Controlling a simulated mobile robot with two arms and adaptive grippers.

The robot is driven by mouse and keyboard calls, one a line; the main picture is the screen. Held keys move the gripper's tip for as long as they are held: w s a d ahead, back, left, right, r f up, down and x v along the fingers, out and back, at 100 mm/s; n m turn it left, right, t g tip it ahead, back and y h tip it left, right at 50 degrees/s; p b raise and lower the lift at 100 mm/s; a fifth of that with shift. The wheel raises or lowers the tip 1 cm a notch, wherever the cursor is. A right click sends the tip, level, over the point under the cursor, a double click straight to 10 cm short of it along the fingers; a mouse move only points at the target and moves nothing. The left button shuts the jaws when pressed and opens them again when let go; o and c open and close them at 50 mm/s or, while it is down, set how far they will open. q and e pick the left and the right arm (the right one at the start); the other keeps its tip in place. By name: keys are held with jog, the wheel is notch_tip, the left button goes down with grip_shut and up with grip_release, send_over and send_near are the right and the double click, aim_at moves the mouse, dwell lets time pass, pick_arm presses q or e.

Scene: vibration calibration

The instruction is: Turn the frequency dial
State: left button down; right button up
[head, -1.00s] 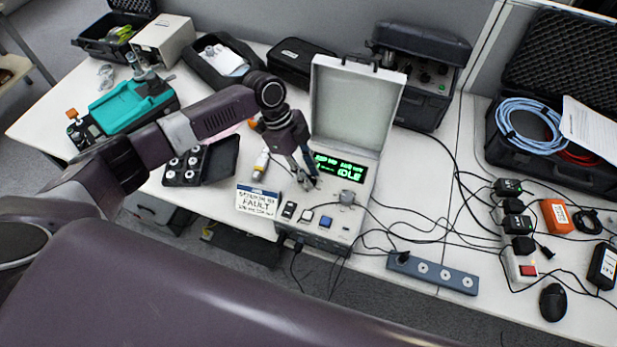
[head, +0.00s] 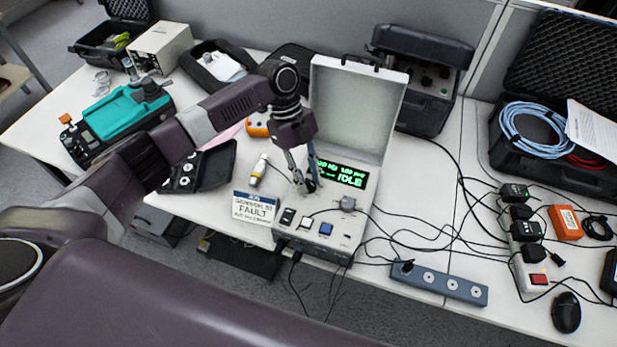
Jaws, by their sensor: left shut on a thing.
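The calibrator (head: 330,243) is an open grey case on the table, its lid (head: 345,110) raised at the back. Its green display (head: 342,173) reads IDLE. Its panel carries dark switches (head: 288,216), a blue button (head: 326,228) and a grey connector block with a cable (head: 347,203). My left gripper (head: 306,187) points down at the panel just left of the display, its fingers closed together. The frequency dial is hidden at the fingertips, where the gripper is shut on it. My right gripper is not in view.
A power strip (head: 438,283) and loose cables lie to the right. A teal device (head: 122,118) stands at the left.

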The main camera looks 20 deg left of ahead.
pick_arm(q)
jog(key=c, duration=1.7)
grip_release()
jog(key=shift+o, duration=0.2)
jog(key=v, duration=1.2)
jog(key=shift+a, duration=0.15)
jog(key=shift+f, duration=0.15)
